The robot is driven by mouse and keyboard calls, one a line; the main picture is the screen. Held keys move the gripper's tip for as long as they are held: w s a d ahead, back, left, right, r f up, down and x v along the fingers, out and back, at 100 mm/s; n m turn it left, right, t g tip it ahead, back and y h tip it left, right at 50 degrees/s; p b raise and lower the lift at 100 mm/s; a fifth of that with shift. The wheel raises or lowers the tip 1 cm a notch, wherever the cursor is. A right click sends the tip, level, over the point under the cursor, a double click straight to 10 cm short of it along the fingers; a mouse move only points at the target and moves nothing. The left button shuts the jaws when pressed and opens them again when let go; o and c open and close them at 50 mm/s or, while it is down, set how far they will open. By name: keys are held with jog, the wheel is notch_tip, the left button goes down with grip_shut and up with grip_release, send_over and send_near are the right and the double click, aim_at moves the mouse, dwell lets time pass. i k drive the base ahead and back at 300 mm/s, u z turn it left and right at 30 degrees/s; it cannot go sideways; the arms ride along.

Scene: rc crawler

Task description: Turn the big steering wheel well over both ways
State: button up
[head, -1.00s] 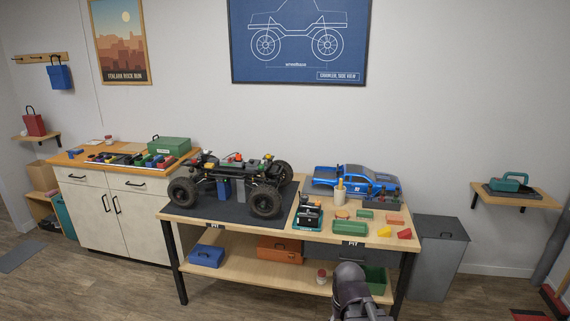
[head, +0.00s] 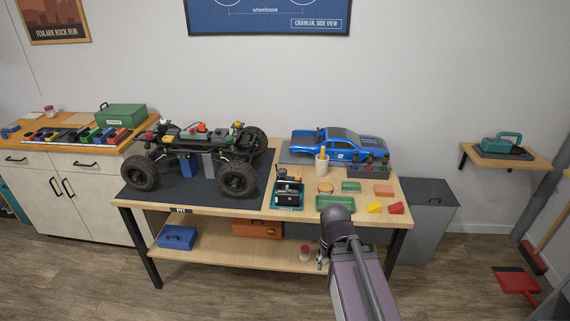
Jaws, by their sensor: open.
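The crawler chassis (head: 205,150) stands on a dark mat on the workbench, wheels showing, body off. A black device (head: 288,190) sits in a teal tray (head: 277,207) right of the mat. It may be the hand controller, but I cannot make out a big steering wheel on it or anywhere else. My arm rises from the bottom edge in front of the bench's right part. A small grey end, seemingly my gripper (head: 321,263), peeks out left of the arm, below the bench top and apart from the device. Most of it is hidden, and I see nothing held.
A blue truck body (head: 328,145) lies at the bench's back right, with a bottle rack (head: 368,166) beside it. Small coloured blocks lie along the right front. A grey bin (head: 428,205) stands right of the bench. A cabinet (head: 75,195) stands left. Open floor lies in front.

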aim_at(281, 172)
jog(key=z, duration=0.1)
jog(key=i, duration=0.9)
jog(key=z, duration=0.15)
